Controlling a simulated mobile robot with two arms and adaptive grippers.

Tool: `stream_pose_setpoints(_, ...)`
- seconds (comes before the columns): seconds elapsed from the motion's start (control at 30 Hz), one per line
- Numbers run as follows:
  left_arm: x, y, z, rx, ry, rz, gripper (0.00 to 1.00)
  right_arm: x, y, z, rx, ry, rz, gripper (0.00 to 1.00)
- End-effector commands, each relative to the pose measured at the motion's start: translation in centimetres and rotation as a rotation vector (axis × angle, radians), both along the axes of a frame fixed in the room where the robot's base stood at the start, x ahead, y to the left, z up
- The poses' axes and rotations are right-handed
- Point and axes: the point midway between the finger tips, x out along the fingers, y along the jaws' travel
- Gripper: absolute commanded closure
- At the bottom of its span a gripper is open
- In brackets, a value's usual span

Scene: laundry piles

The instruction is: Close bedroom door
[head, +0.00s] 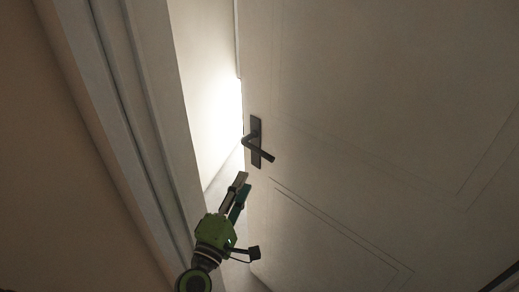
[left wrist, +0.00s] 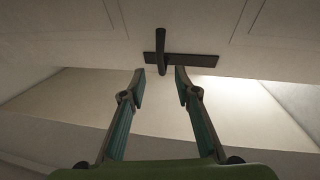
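The pale panelled bedroom door (head: 370,110) fills the right of the head view and stands ajar, with a bright gap along its left edge. Its dark lever handle (head: 258,145) sits near that edge; it also shows in the left wrist view (left wrist: 190,60). My left gripper (head: 242,180) is just below the handle in the head view. In the left wrist view its two fingers (left wrist: 160,73) are spread with nothing between them, and the handle appears just beyond the tips. I cannot tell whether a finger touches the door. My right gripper is not in view.
The door frame (head: 135,110) runs down the left side of the head view, close to my left arm. A plain wall (head: 50,170) lies left of it. Through the gap a lit pale wall (head: 205,80) shows. A dark edge (head: 505,279) is at the bottom right.

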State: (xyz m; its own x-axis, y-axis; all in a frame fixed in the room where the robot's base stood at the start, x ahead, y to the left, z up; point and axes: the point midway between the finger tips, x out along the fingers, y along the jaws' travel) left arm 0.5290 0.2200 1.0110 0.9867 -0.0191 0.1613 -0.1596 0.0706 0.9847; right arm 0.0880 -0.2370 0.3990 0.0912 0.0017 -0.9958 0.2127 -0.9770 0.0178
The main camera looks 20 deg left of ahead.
Motion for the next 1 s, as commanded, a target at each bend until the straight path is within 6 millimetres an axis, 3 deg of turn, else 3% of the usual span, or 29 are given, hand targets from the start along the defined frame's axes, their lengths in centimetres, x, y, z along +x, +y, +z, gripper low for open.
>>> stream_pose_setpoints(0.4,8.4,-0.2,1.6,0.003,-0.001,0.000,0.71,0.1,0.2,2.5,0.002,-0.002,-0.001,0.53)
stream_pose_setpoints(0.6,11.4,-0.3,1.9,0.005,0.000,-0.001,0.71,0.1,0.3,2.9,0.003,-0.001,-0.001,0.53)
stream_pose_setpoints(1.0,12.6,-0.3,1.9,0.005,0.003,0.000,0.71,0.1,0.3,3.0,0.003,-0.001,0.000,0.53)
